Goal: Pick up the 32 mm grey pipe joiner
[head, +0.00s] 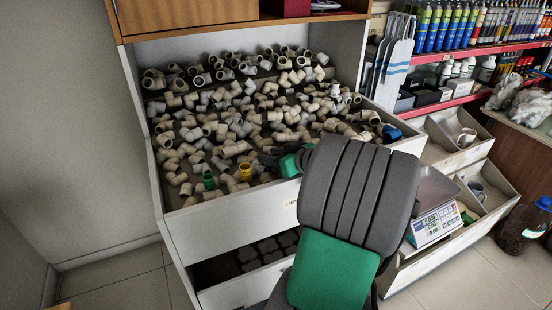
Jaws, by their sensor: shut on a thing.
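My gripper (268,157) is over the front of the pipe-fitting bin (240,212), low among the fittings. It is shut on a small pipe fitting, mostly hidden by the fingers and too small here to tell its size or type. Many grey and off-white pipe fittings (228,123) lie heaped in the bin around it, mostly elbows and short joiners. I cannot tell from this view which of the loose ones are 32 mm joiners.
A yellow fitting (245,172) and a green one (209,182) lie left of my gripper. A blue piece (392,133) lies at the bin's right. My arm hides the bin's front right. A scale (434,217) stands right, and bare floor (120,272) shows at left.

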